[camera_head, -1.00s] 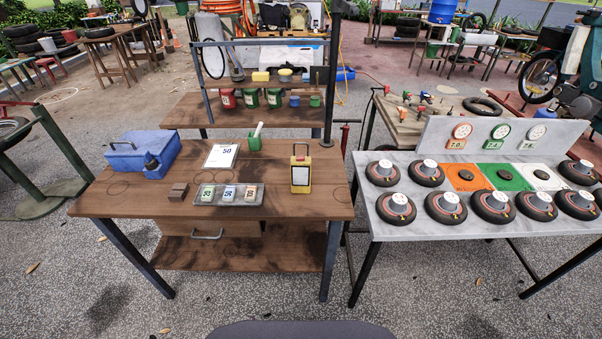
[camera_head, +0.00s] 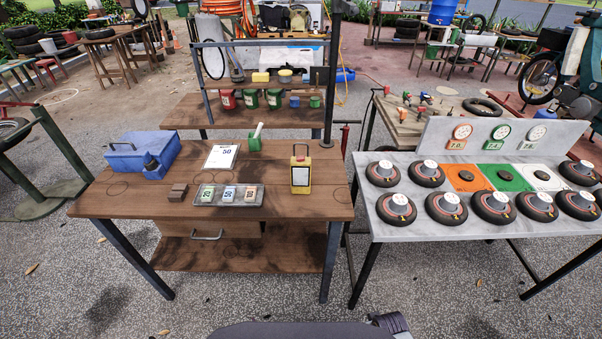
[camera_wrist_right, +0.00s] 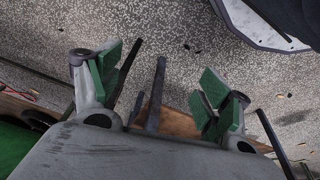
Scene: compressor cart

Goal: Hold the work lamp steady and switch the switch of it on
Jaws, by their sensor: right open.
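The work lamp (camera_head: 301,170) is a small yellow upright lamp with a pale front panel and a dark handle on top. It stands on the right part of the brown wooden table (camera_head: 290,209) in the head view. Its switch is too small to make out. My right gripper (camera_wrist_right: 160,85) shows in the right wrist view with its green-padded fingers wide apart and nothing between them. The lamp cannot be made out in that view. No gripper fingers show in the head view, and my left gripper is out of sight.
A grey table (camera_head: 410,229) with several wheels stands to the right.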

